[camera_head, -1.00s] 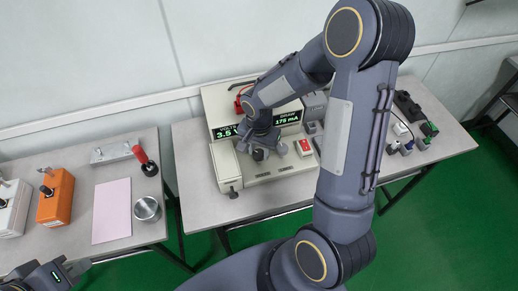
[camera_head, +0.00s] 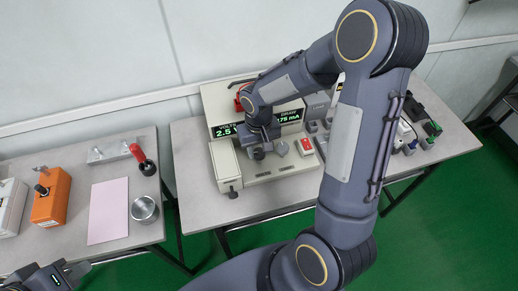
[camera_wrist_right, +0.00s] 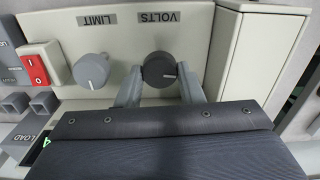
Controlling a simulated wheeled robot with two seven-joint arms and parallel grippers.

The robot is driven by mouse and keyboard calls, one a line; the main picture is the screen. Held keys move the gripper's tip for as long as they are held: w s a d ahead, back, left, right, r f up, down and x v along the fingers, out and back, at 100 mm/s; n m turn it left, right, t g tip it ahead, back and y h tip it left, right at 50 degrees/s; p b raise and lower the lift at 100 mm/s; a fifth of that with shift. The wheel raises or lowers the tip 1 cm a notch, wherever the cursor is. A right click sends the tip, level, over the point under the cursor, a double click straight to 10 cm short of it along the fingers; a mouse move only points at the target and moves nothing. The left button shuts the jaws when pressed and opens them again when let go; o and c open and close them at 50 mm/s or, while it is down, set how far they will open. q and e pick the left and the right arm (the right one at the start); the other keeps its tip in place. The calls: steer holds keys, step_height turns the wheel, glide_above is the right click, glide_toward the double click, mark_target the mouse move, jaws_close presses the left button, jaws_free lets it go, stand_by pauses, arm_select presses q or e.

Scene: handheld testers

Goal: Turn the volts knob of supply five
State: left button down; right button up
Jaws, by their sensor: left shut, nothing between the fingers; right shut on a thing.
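The cream supply (camera_head: 219,101) stands on the middle table with a lit green display. Its volts reading (camera_head: 225,130) starts with 2.5. In the right wrist view the dark round volts knob (camera_wrist_right: 159,66) sits under the VOLTS label, with a pale pointer line across it. My right gripper (camera_wrist_right: 160,84) has one finger on each side of this knob and is shut on it. In the head view my right arm hides part of the supply's front. My left gripper (camera_head: 74,270) is shut and empty at the lower left, away from the supply.
A grey limit knob (camera_wrist_right: 91,70) sits beside the volts knob, with a red switch (camera_wrist_right: 37,68) beyond it. The left table bears an orange box (camera_head: 51,197), a pink sheet (camera_head: 108,212) and a metal cup (camera_head: 145,209). Several small things stand at right.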

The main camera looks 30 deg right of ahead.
mark_target(258, 152)
steer(key=n, duration=0.5)
steer(key=shift+n, duration=0.3)
steer(key=n, duration=0.5)
steer(key=shift+a+r+n, duration=0.1)
steer(key=shift+n, duration=0.2)
steer(key=o, duration=1)
step_height(258, 152, up, 8)
steer(key=shift+f, duration=0.1)
stand_by(0.3)
